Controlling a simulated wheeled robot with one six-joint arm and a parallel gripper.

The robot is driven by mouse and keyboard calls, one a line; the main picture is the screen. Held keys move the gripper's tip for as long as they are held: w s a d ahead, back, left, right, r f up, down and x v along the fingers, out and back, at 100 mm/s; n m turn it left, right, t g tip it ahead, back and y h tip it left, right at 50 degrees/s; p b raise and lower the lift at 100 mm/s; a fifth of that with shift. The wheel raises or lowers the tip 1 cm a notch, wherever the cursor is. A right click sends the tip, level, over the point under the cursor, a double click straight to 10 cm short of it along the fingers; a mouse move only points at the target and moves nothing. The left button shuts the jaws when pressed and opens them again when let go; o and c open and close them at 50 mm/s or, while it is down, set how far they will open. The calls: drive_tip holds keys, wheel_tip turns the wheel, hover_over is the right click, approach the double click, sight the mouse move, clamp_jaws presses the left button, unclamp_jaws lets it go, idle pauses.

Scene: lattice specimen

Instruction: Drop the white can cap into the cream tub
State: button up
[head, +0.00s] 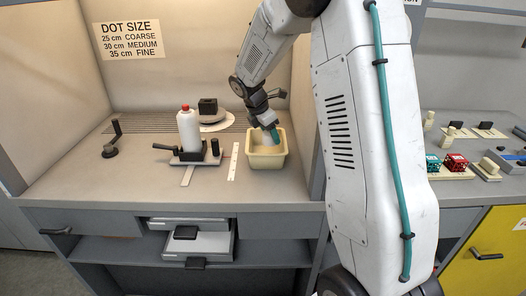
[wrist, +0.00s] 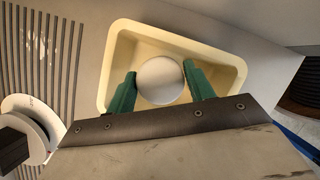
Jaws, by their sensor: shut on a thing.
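The cream tub (head: 266,158) stands on the bench in the head view, under my gripper (head: 271,134). The tub (wrist: 240,78) fills the upper middle of the wrist view. There, my gripper (wrist: 161,88) has its two green fingers on either side of the round white can cap (wrist: 160,80), shut on it. The cap lies over the tub's opening in this view. How high it is above the tub floor, I cannot tell. In the head view the cap is hard to make out between the fingers and the tub.
A white bottle with a red cap (head: 187,130) stands in a clamp fixture left of the tub. A white strip (head: 233,162) lies between them. A dark block on a round disc (head: 210,118) is behind. The bench front is clear.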

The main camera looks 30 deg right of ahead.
drive_tip(key=o, duration=1)
drive_tip(key=shift+r, duration=0.1)
drive_tip(key=v, duration=0.7)
drive_tip(key=shift+a+r, duration=0.2)
drive_tip(key=shift+r, duration=0.2)
